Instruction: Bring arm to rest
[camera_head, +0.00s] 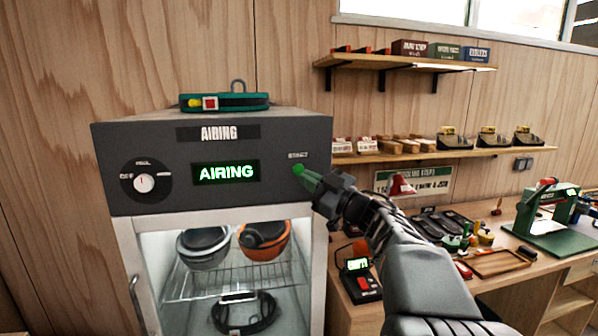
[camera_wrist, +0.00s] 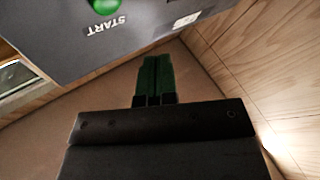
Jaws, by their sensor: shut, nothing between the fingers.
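My gripper (camera_head: 312,181) is in front of the right side of the airing cabinet's dark control panel (camera_head: 255,137), close to the green START button (camera_head: 298,169). Its green fingers are shut with nothing between them. In the wrist view the closed fingers of my gripper (camera_wrist: 155,78) point past the lower edge of the panel, and the START button (camera_wrist: 104,6) shows at the top, apart from them. The panel's display (camera_head: 226,172) reads AIRING in lit green. My arm reaches in from the lower right, extended toward the cabinet.
Helmets (camera_head: 203,248) sit on the wire rack inside the lit cabinet. To the right are wall shelves (camera_head: 400,62) and a workbench (camera_head: 545,262) with tools, a wooden tray and a green press.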

